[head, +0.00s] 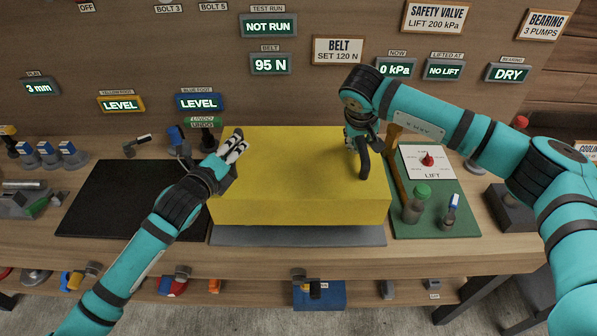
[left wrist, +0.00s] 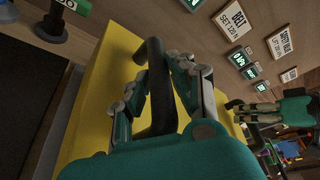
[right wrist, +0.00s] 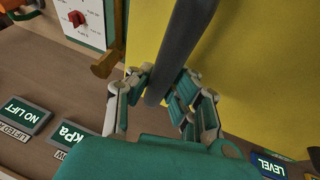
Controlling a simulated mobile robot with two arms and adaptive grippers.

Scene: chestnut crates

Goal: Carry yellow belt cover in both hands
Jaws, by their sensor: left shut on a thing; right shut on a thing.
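The yellow belt cover (head: 290,180) is a large box-shaped piece in the middle of the head view, above a grey plate (head: 300,235). I cannot tell whether it touches the plate. My left gripper (head: 237,148) is at the cover's left end, shut on a dark handle (left wrist: 155,75) in the left wrist view. My right gripper (head: 358,146) is at the right end, shut on the other dark handle (right wrist: 188,35), which also shows in the head view (head: 364,162). The left handle is mostly hidden in the head view.
A black mat (head: 110,205) left of the cover is bare. On the right, a green mat (head: 440,225) holds a lift dial card (head: 428,172), a green-capped bottle (head: 415,205) and a small blue-topped item (head: 452,212). The back wall carries displays, including the 95 N belt readout (head: 270,64).

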